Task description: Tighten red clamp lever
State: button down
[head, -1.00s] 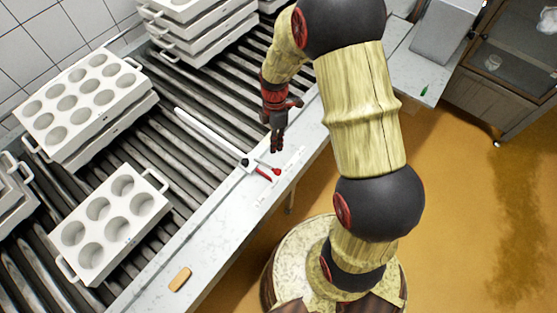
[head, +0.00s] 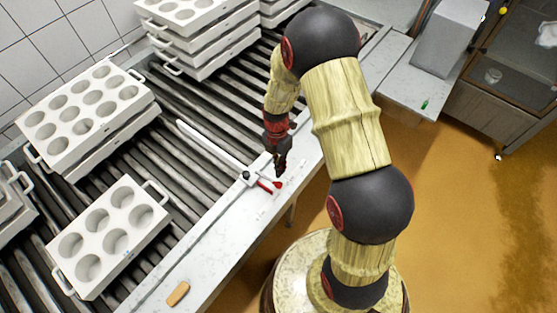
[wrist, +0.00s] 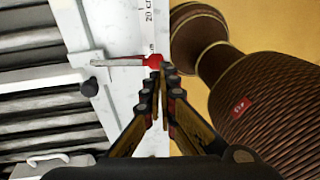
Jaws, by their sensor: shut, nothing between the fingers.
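The red clamp lever (head: 265,185) sits on the conveyor's metal side ledge, at the end of a white bar (head: 212,147) that reaches across the rollers. In the wrist view the lever's red end (wrist: 153,61) lies just beyond my fingertips, joined to a pale metal arm and a dark knob (wrist: 90,87). My gripper (head: 280,170) is shut and empty, pointing down beside the lever's red end. In the wrist view my gripper (wrist: 163,70) has its fingertips together, very near the red end. I cannot tell whether they touch it.
A white six-hole mould (head: 110,235) lies on the rollers at left, with stacked moulds (head: 90,110) behind. A tan block (head: 178,293) lies on the near ledge (head: 215,250). Printed scale marks (wrist: 150,20) show by the lever. The yellow floor at right is open.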

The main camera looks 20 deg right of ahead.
aim_at(280, 184)
jog(key=shift+x, duration=2.65)
